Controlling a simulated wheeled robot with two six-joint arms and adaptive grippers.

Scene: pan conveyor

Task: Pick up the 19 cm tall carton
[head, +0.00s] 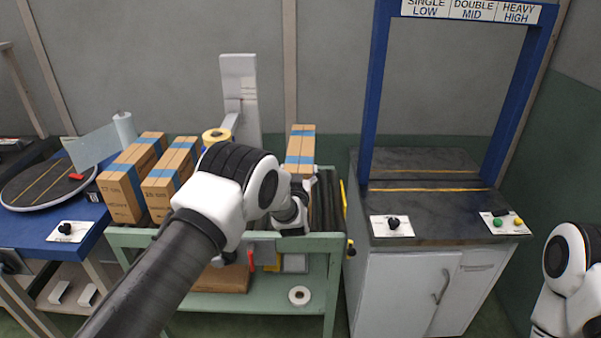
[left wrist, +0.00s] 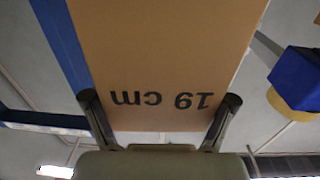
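The 19 cm carton (left wrist: 165,45) is tan cardboard and fills the middle of the left wrist view, its "19 cm" print upside down. The fingers of my left gripper (left wrist: 160,112) are spread, one at each side edge of its face. I cannot tell whether they press on it. In the head view my left gripper (head: 298,212) is at the conveyor's right part, its fingertips hidden. A carton with blue tape (head: 300,147) shows just behind it, its lower part hidden. My right arm is at the right edge, its gripper out of view.
Two other taped cartons (head: 125,190) (head: 160,195) stand to the left on the green-framed conveyor (head: 325,240). A blue table (head: 35,232) with a round turntable is further left. A cabinet (head: 415,290) with a blue gantry (head: 377,90) stands to the right. A tape roll (head: 299,296) lies below.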

